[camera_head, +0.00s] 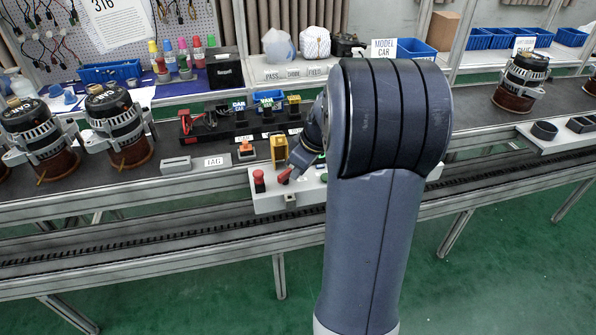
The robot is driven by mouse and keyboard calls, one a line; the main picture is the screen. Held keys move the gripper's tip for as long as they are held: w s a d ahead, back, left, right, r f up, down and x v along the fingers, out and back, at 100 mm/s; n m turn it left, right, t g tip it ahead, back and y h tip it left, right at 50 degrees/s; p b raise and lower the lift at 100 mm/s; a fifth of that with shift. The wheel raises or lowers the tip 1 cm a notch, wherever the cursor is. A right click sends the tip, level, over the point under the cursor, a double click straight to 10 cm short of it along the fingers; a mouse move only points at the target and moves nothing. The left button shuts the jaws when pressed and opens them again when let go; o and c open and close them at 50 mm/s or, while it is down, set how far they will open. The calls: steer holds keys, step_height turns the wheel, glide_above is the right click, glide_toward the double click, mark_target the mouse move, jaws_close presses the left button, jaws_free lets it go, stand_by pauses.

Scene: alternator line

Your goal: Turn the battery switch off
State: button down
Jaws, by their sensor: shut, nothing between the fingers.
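A light control panel (267,203) sits along the front edge of the workbench. A red lever (285,176), which looks like the battery switch, stands tilted on it, to the right of a red push button (259,180). My gripper (299,161) shows only as a small dark part beside the red lever, partly hidden by my large grey arm. It is shut, with nothing seen held in it. I cannot tell whether it touches the lever. The right part of the panel is hidden behind my arm.
A yellow block-like part (279,149) stands just behind the lever. Alternators (118,128) stand on the bench at left, and another (521,82) at right. A black rack (225,125) with small blue and yellow parts is behind the panel. Green floor is clear in front.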

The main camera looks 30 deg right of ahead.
steer(key=shift+w+d+n+g+y, duration=0.1)
steer(key=shift+w+n+g+y, duration=0.15)
steer(key=shift+n, duration=0.55)
steer(key=shift+w+d+n+g+y, duration=0.1)
steer(key=shift+w+n+g+y, duration=0.1)
steer(key=shift+n, duration=0.6)
steer(key=shift+w+d+n+g+y, duration=0.15)
steer(key=shift+w+n+y, duration=0.1)
steer(key=shift+n, duration=0.55)
steer(key=shift+w+n+g, duration=0.2)
steer(key=shift+n+g, duration=0.05)
steer(key=shift+n, duration=0.5)
steer(key=shift+w+n+g, duration=0.15)
steer(key=shift+n+g, duration=0.1)
steer(key=shift+n, duration=0.5)
steer(key=shift+w, duration=0.2)
stand_by(1.7)
steer(key=shift+a, duration=0.15)
